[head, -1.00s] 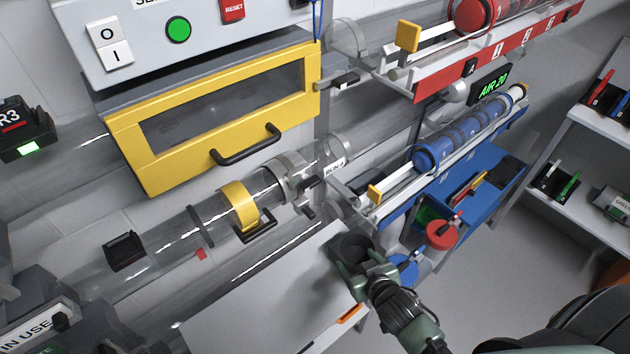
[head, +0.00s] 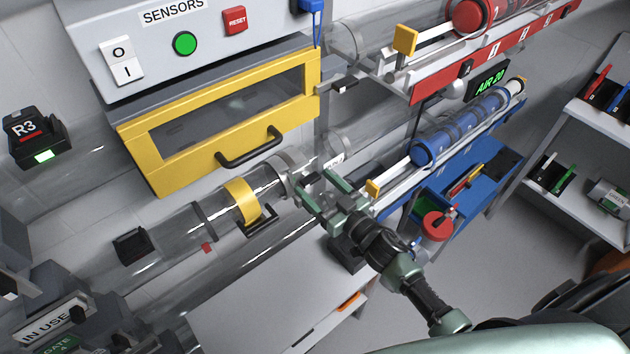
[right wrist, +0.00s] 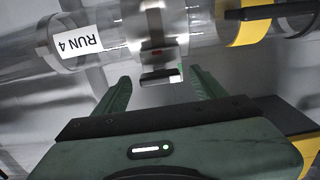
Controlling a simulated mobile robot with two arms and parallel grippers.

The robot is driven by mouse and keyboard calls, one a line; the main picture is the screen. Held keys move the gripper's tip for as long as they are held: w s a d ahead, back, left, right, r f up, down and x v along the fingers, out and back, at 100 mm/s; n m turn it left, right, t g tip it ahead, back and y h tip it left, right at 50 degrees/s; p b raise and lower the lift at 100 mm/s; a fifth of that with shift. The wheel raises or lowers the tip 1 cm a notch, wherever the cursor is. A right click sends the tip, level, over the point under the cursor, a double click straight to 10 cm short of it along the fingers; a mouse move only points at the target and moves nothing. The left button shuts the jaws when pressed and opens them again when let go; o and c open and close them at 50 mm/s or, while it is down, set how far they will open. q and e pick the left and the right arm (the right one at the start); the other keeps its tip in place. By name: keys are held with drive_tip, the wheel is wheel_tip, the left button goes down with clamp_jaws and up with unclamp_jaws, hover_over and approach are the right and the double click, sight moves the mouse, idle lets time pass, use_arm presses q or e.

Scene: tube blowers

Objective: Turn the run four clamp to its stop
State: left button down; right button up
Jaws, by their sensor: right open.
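The run four clamp is a grey metal collar (head: 283,166) around the clear tube, just right of the yellow band. In the right wrist view the collar (right wrist: 152,18) sits beside the white RUN 4 label (right wrist: 78,45), and its short lever (right wrist: 161,75) points toward me. My right gripper (head: 313,182) is open at the clamp, partly covering it in the head view. In the right wrist view the open fingers (right wrist: 160,80) stand on either side of the lever with gaps; I cannot tell whether either touches. My left gripper is not in view.
A yellow-framed window door (head: 225,115) with a black handle is above the tube. A yellow band (head: 241,200) with a black handle is left of the clamp. A rack of blue canisters (head: 460,128) is to the right. A white worktop (head: 260,305) lies below.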

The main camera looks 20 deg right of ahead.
drive_tip(key=shift+w+a, duration=0.15)
drive_tip(key=shift+w, duration=0.3)
drive_tip(key=c, duration=1.4)
drive_tip(key=shift+o, duration=0.2)
drive_tip(key=shift+f+n+b, duration=0.1)
drive_tip(key=shift+n+b, duration=2.35)
drive_tip(key=shift+n, duration=6.55)
